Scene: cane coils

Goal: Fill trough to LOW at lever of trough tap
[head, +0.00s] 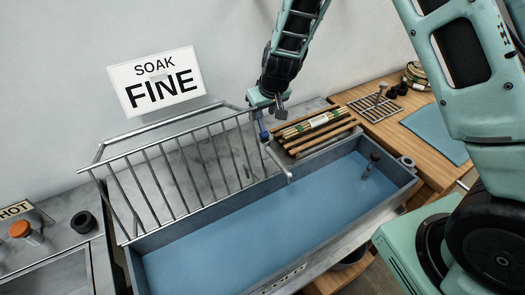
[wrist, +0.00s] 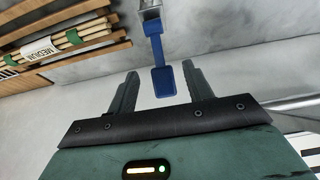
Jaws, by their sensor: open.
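The trough (head: 398,172) is a long grey basin holding blue water in the head view. The trough tap (head: 285,168) stands at its back edge with its spout over the water. The tap's blue lever (head: 263,132) is just below my gripper (head: 281,107). In the wrist view the blue lever (wrist: 164,80) hangs between the two fingers of my gripper (wrist: 159,82), which is open, with gaps on both sides. Any LOW mark inside the trough is not readable. A dark upright fitting (head: 370,163) stands in the water at the right end.
A metal rack (head: 170,165) runs along the trough's back left. A wooden slatted rack with cane bundles (head: 312,125) is right of the tap. A "SOAK FINE" sign (head: 155,82) is on the wall. An orange knob (head: 20,229) by a HOT label is at far left.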

